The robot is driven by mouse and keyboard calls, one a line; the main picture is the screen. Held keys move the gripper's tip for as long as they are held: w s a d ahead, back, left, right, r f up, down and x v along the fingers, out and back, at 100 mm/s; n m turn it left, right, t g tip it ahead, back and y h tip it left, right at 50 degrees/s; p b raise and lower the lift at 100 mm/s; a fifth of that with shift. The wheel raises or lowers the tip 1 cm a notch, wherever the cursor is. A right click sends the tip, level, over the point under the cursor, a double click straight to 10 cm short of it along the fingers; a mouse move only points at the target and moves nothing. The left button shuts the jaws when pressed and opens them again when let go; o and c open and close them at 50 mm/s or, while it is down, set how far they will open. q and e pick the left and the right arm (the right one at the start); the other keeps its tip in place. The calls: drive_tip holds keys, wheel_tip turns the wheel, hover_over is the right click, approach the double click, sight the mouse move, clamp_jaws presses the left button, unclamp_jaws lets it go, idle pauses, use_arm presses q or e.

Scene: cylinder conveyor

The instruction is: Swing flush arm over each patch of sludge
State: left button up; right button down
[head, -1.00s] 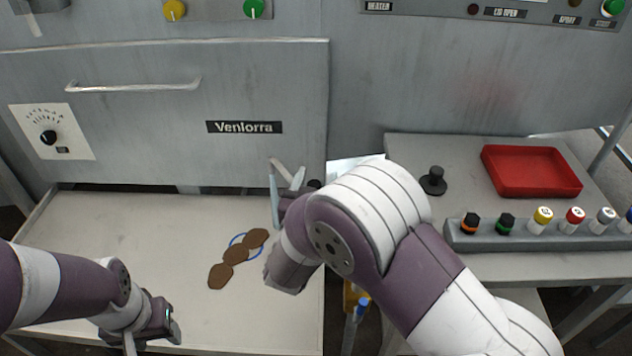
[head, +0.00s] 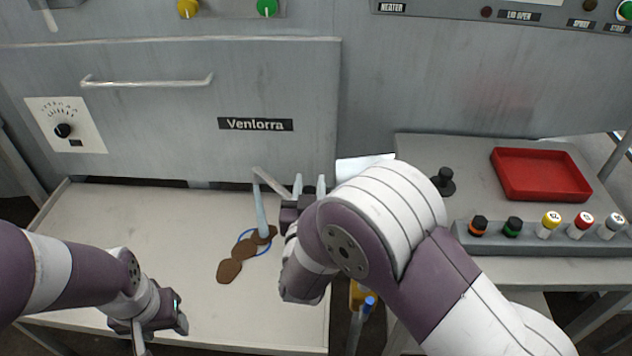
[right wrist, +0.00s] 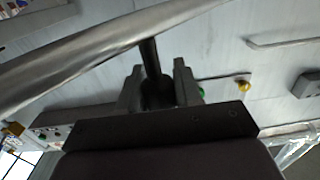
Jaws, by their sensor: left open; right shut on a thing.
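Brown sludge lies on the pale tray (head: 130,225) as three touching patches: a near-left one (head: 229,271), a middle one (head: 245,250) and a far-right one (head: 268,233). A thin blue ring (head: 238,243) shows around the middle and far patches. The grey flush arm (head: 259,205) has its lower end over the far-right patch in the head view. My right gripper (head: 309,184) is beside it; in the right wrist view my right gripper (right wrist: 157,85) is shut on a dark peg (right wrist: 150,58) on the metal tube (right wrist: 95,60). My left gripper (head: 160,335) is open and empty at the tray's near edge.
A grey cabinet front with a handle (head: 147,82) and dial (head: 63,130) stands behind the tray. On the right, a bench holds a red tray (head: 542,174), a black knob (head: 444,181) and several coloured-cap bottles (head: 550,225). The tray's left part is clear.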

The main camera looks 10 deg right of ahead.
drive_tip(key=c, duration=0.8)
unclamp_jaws()
drive_tip(key=shift+c, duration=0.2)
drive_tip(key=p+v, duration=0.1)
drive_tip(key=v, duration=1.1)
drive_tip(key=shift+s, duration=0.35)
drive_tip(key=shift+a, duration=0.1)
